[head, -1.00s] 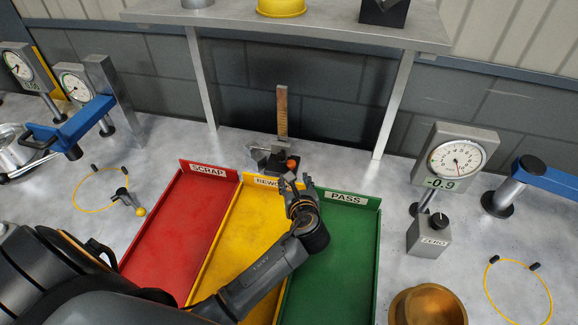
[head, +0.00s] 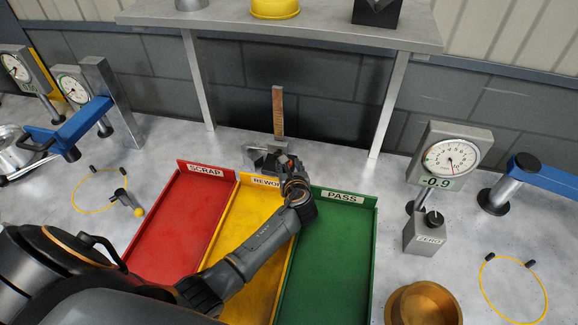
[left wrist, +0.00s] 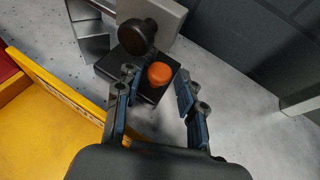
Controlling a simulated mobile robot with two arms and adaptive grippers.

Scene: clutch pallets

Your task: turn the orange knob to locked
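The orange knob (left wrist: 160,74) sits on a dark block (left wrist: 146,92) at the foot of a measuring stand. My left gripper (left wrist: 160,93) is open in the left wrist view, with one finger on each side in front of the knob. I cannot tell whether the fingers touch it. In the head view my left gripper (head: 289,172) is at the stand (head: 279,112), and the knob is mostly hidden behind it. No locked mark on the knob is readable. My right gripper is not in view.
A black knob (left wrist: 137,36) on the stand is close to the left finger. Below my left arm are the red SCRAP (head: 178,225), yellow REWORK (head: 245,225) and green PASS (head: 330,255) trays. A dial gauge (head: 450,157) and a brass bowl (head: 425,305) stand at right.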

